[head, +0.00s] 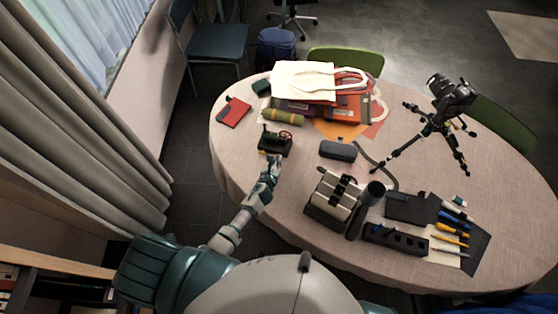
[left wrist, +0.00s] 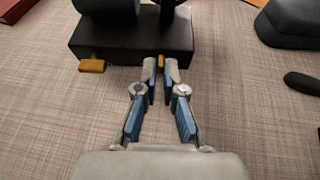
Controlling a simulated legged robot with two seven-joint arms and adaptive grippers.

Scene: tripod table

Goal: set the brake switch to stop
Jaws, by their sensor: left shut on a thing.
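A small device with a black base (head: 275,148), a dark green body and a reddish wheel stands at the table's near left edge. In the left wrist view its black base (left wrist: 125,40) shows close up, its top cut off by the frame. Two yellow tabs stick out of its near side: a left tab (left wrist: 92,66) and a small right tab (left wrist: 161,62). No lettering is readable, so the stop position cannot be told. My left gripper (head: 274,161) reaches the base's near side. In the wrist view its fingertips (left wrist: 160,72) are shut on the small right tab. My right gripper is out of view.
A grey case (head: 338,150) lies right of the device, and a green-yellow roll (head: 284,117) behind it. A red notebook (head: 233,112) lies at the left edge. A cream-and-black box (head: 333,198) stands nearer right. A camera tripod (head: 435,128) stands at the far right.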

